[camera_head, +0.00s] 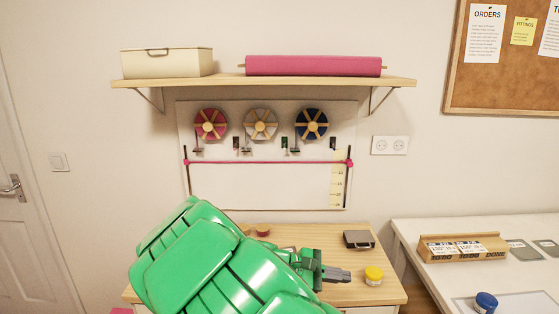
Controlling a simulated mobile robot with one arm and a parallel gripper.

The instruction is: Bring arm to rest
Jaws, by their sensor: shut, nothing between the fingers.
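My green arm (215,262) reaches up from the bottom of the head view and hides much of a wooden table (310,234). My gripper (337,274) is the dark grey end piece at the arm's right. It is shut and empty, over the table's right half. A yellow-lidded jar (374,275) stands just to the right of its tip, apart from it as far as I can see. A dark grey box-like item (358,239) lies behind it on the table.
Small reddish-brown round items (262,230) sit behind my arm. A white table (415,233) at right holds a wooden tray (461,248) and a blue-lidded jar (486,301). A wall board (260,185) with spools hangs below a shelf (230,82). A door (22,215) is at left.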

